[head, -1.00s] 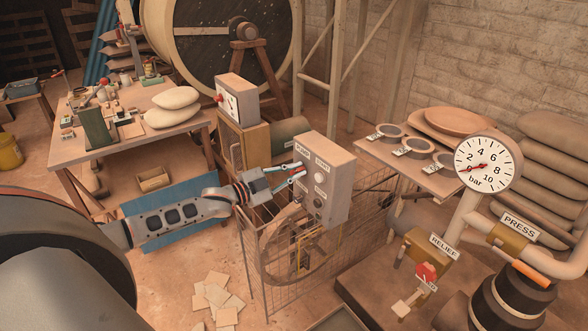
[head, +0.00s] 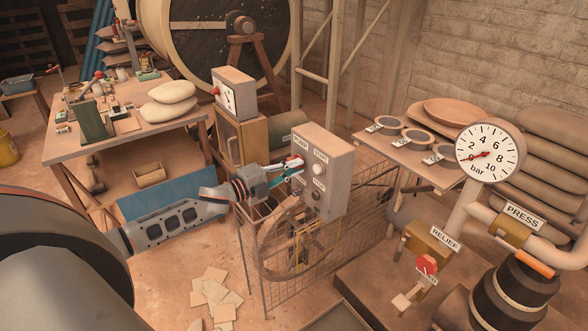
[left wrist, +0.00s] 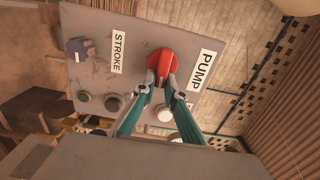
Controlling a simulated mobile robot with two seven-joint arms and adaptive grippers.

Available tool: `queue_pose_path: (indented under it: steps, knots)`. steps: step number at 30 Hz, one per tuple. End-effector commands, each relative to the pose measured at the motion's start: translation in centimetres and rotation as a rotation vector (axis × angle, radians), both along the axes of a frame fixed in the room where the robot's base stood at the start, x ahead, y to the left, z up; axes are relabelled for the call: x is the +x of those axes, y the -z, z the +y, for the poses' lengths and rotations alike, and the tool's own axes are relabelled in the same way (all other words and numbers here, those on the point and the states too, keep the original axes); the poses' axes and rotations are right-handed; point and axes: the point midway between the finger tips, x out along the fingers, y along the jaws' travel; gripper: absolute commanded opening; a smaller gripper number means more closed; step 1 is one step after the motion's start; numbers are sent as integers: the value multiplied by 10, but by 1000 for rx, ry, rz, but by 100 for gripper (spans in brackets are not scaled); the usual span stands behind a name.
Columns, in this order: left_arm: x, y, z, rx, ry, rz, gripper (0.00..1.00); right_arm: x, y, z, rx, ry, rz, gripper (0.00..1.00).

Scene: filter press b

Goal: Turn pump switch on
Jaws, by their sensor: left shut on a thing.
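The grey control box (head: 325,185) stands in the middle of the head view, with a PUMP label at its upper left. The red pump switch (left wrist: 161,66) is a knob beside the PUMP label (left wrist: 205,70) in the left wrist view. My left gripper (left wrist: 160,82) has its two fingers closed on the sides of this knob. In the head view my left gripper (head: 294,169) reaches the box face from the left and partly hides the red knob. The knob's exact setting is hard to read. My right gripper is not in view.
Push buttons sit near the knob, including a white one (left wrist: 165,115). A wire mesh cage (head: 275,265) around a wheel stands below the box. The pressure gauge (head: 487,151) and red relief handle (head: 427,264) are to the right. A cluttered table (head: 110,140) stands left.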

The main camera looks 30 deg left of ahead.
Motion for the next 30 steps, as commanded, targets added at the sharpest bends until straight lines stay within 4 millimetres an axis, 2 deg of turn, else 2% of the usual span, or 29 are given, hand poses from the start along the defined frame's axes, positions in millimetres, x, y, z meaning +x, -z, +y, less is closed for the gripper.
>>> queue_pose_path:
  steps: [18, 19, 20, 30]
  knots:
    - [-1, 2, -1, 36, 2, -14, 0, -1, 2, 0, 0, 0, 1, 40]
    - [-1, 2, -1, 35, 2, -14, 19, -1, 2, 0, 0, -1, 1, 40]
    - [-1, 2, -1, 35, 2, -14, 26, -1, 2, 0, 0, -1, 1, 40]
    - [0, 1, 0, 35, 1, -13, 28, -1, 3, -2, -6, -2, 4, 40]
